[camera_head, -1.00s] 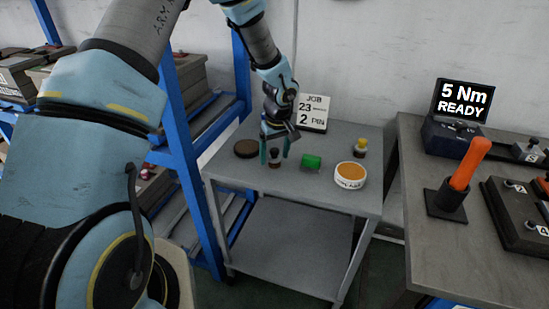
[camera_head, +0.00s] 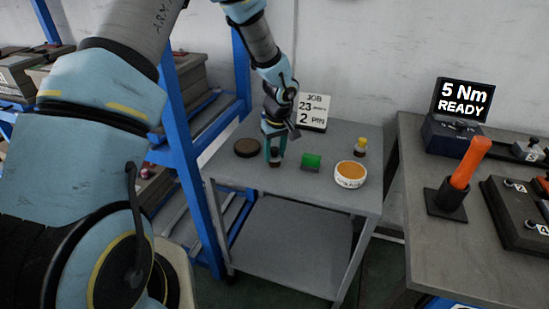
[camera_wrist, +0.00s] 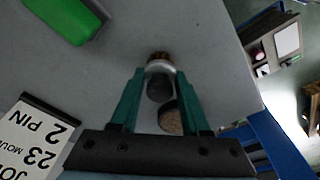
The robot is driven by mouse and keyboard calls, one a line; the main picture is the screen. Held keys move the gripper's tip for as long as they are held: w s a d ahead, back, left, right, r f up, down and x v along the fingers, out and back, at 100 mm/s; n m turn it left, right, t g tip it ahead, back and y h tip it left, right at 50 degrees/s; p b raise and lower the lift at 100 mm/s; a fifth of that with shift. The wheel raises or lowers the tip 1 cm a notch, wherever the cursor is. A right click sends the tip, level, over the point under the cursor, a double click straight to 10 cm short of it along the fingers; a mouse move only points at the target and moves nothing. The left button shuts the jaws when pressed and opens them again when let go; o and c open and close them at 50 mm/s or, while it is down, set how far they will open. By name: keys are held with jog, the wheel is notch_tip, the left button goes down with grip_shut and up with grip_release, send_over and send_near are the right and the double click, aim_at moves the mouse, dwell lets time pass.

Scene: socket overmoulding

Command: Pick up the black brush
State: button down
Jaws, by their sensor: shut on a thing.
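The black brush is a small upright piece with a dark body, a pale metal band and brown bristles. In the wrist view the brush (camera_wrist: 159,68) sits between the two teal fingertips of my gripper (camera_wrist: 160,75). In the head view my gripper (camera_head: 275,154) points down at the small grey table, its fingers close together around the brush (camera_head: 275,163). The fingers hide most of the brush there. The gripper is shut on the brush, which is at or very near the table top; I cannot tell whether it touches.
A blue rack post (camera_head: 188,150) rises close on the left.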

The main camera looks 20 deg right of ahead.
aim_at(275, 148)
jog(key=shift+r, duration=0.1)
notch_tip(275, 148, up, 10)
jog(key=shift+f+b, duration=0.1)
jog(key=shift+b, duration=0.8)
dwell(1.1)
